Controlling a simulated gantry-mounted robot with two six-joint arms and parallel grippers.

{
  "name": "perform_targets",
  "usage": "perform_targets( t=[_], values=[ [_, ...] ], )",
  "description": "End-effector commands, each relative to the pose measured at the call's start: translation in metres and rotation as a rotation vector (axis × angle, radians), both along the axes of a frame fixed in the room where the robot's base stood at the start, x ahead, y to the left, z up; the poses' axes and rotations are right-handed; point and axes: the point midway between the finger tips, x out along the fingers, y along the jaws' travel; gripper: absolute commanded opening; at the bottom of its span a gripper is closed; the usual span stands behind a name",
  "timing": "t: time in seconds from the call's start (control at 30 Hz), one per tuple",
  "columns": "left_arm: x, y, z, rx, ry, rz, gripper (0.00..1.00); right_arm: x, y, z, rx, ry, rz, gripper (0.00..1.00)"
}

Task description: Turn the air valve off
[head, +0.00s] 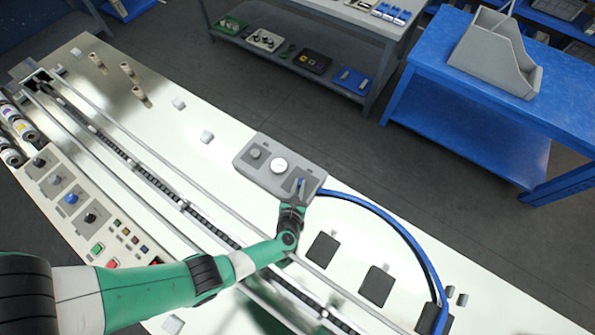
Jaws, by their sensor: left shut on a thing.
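A grey air unit (245,167) sits on the pale machine top near its far edge. A thick blue hose (385,216) leaves the unit's right side. My left gripper (299,187) reaches over the right end of the unit and is shut on the blue valve handle. The jaws hide part of the handle, so its exact angle is hard to tell. My right gripper is out of view.
A chain conveyor with rails (120,155) runs diagonally under my left arm. A control panel with knobs and buttons (77,206) is at the left. Dark square plates (376,286) lie right of my gripper. A blue table (470,70) stands apart beyond.

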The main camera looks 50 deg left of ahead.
Motion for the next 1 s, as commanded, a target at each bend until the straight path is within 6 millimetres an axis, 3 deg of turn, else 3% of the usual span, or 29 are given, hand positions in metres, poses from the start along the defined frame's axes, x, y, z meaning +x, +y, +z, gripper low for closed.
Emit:
perform_targets(
  t=[0.3, 0.83, 0.87, 1.0],
  values=[
    [0.003, -0.003, 0.000, 0.001, -0.004, 0.127, 0.00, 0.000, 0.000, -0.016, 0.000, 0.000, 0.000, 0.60],
    [0.003, -0.002, 0.002, 0.001, -0.001, 0.152, 0.00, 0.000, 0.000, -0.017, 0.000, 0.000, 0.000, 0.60],
    [0.003, -0.002, 0.002, 0.002, -0.002, 0.152, 0.22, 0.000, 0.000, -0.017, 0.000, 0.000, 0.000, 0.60],
    [0.002, -0.002, 0.002, 0.001, -0.001, 0.152, 0.46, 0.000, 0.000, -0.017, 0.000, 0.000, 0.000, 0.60]
  ],
)
